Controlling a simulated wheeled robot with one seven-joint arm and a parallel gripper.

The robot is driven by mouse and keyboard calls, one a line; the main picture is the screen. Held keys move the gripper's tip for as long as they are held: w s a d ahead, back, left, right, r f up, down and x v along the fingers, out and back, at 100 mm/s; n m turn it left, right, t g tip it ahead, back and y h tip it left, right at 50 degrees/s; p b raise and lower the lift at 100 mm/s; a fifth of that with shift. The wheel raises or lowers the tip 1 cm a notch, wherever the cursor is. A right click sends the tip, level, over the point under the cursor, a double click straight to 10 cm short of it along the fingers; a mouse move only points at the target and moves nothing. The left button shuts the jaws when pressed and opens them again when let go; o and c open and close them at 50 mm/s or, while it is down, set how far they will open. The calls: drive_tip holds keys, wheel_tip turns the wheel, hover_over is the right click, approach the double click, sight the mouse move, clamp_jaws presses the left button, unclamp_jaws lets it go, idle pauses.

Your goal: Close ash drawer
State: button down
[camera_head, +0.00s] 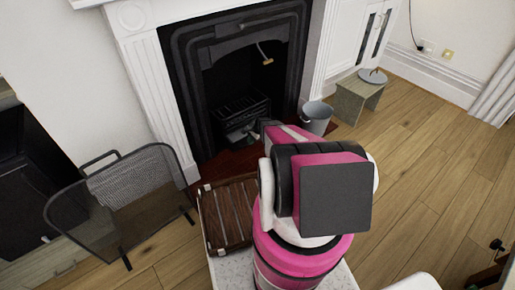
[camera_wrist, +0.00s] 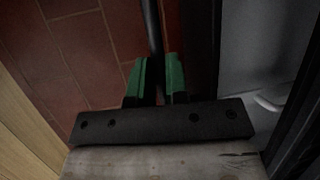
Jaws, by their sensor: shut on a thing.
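The ash drawer (camera_head: 240,134) seems to be the grey part low in the fireplace, under the black grate. How far it stands out is hard to tell. My gripper (camera_head: 262,127) is at the hearth, just right of it, largely hidden behind my arm. In the wrist view the green fingers of my gripper (camera_wrist: 160,80) are shut on a thin dark bar (camera_wrist: 151,28) that runs away from them over red tiles. I cannot tell whether this bar belongs to the drawer.
A grey bucket (camera_head: 317,118) stands right of my gripper, with a small wooden stool (camera_head: 358,98) beyond. A mesh fire screen (camera_head: 125,195) stands at the left. A slatted wooden rack (camera_head: 228,215) is at front. Wooden floor is clear at the right (camera_head: 430,170).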

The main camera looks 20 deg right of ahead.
drive_tip(key=shift+w+a, duration=0.35)
drive_tip(key=shift+w, duration=0.6)
drive_tip(key=shift+w+a, duration=0.3)
drive_tip(key=shift+w, duration=0.65)
drive_tip(key=shift+w+a, duration=0.35)
drive_tip(key=shift+w, duration=0.6)
drive_tip(key=c, duration=1.1)
unclamp_jaws()
drive_tip(key=shift+w, duration=0.1)
drive_tip(key=shift+r, duration=0.15)
drive_tip(key=shift+d+r, duration=0.1)
drive_tip(key=shift+r, duration=0.1)
drive_tip(key=v, duration=1)
drive_tip(key=shift+s+r, duration=0.1)
drive_tip(key=shift+s, duration=0.1)
